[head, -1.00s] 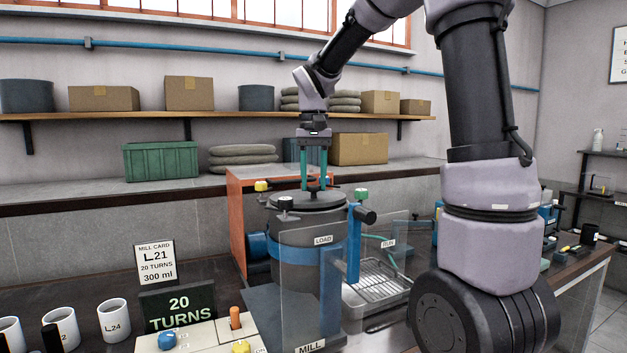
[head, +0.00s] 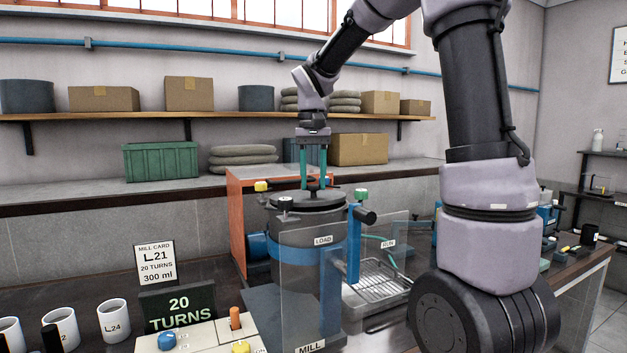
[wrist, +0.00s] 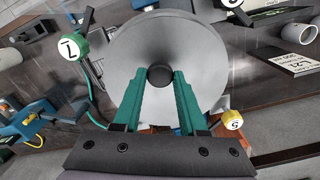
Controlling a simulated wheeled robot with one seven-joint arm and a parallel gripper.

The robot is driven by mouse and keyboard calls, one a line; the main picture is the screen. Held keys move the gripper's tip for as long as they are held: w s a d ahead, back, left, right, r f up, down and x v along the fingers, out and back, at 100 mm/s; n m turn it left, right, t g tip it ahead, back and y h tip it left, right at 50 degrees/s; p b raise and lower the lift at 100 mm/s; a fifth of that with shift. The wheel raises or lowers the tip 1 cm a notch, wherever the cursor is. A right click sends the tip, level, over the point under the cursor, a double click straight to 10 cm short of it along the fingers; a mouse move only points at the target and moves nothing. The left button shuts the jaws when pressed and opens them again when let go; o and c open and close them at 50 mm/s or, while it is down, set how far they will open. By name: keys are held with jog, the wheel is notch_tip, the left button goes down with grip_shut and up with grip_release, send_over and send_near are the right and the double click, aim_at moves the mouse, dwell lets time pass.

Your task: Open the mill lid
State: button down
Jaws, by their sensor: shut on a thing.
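In the wrist view the fingertips (wrist: 160,80) meet the round black lid knob (wrist: 160,76) from both sides, with the grey lid (wrist: 185,45) filling the middle. I cannot see a gap between lid and drum.
Knobbed posts surround the lid: yellow (head: 262,186), green (head: 361,194) and dark (head: 286,203). An orange panel (head: 238,215) stands behind the mill. A metal drip tray (head: 378,285) is at right; white cups (head: 113,320), a mill card (head: 156,262) and a 20 TURNS sign (head: 178,308) are at left.

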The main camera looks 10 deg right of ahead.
aim_at(305, 194)
jog(key=shift+r, duration=0.1)
jog(key=shift+w+a+r+g, duration=0.15)
jog(key=shift+w+r+g, duration=0.35)
jog(key=shift+r+g, duration=0.2)
jog(key=w+a+r+g, duration=0.1)
jog(key=w+a+r, duration=0.1)
jog(key=w+r, duration=0.4)
jog(key=w, duration=0.3)
jog(key=shift+r+h, duration=0.15)
jog(key=shift+h, duration=0.15)
jog(key=c, duration=1.4)
grip_release()
jog(key=shift+w, duration=0.3)
jog(key=o, duration=0.5)
jog(key=shift+s+a, duration=0.15)
jog(key=o, duration=0.4)
jog(key=shift+r, duration=0.1)
jog(key=shift+o, duration=0.2)
jog(key=shift+d, duration=0.2)
jog(key=shift+r, duration=0.1)
